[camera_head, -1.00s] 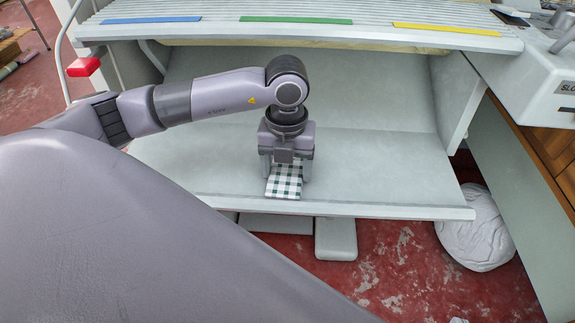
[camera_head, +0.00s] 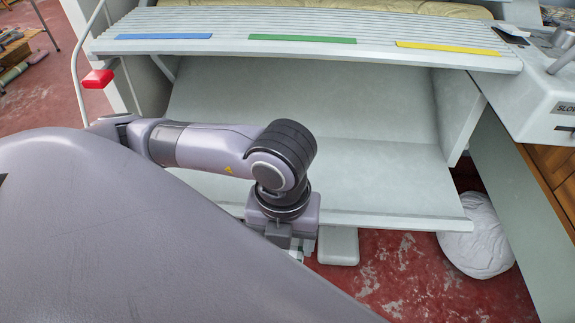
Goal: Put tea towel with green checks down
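My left gripper (camera_head: 291,246) hangs from the arm that comes in from the left, at the front edge of the ironer's lower tray. A small white and dark green piece of the tea towel with green checks (camera_head: 298,256) shows under it. Most of the towel is hidden behind the gripper and my own grey body. The fingers are largely hidden, but the towel has come away from the tray with the gripper. My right gripper is out of view.
The lower tray (camera_head: 370,190) is bare. Above it, the slatted shelf has a blue strip (camera_head: 164,36), a green strip (camera_head: 302,40) and a yellow strip (camera_head: 448,48), all clear. A white bundle (camera_head: 478,240) lies on the red floor at the right.

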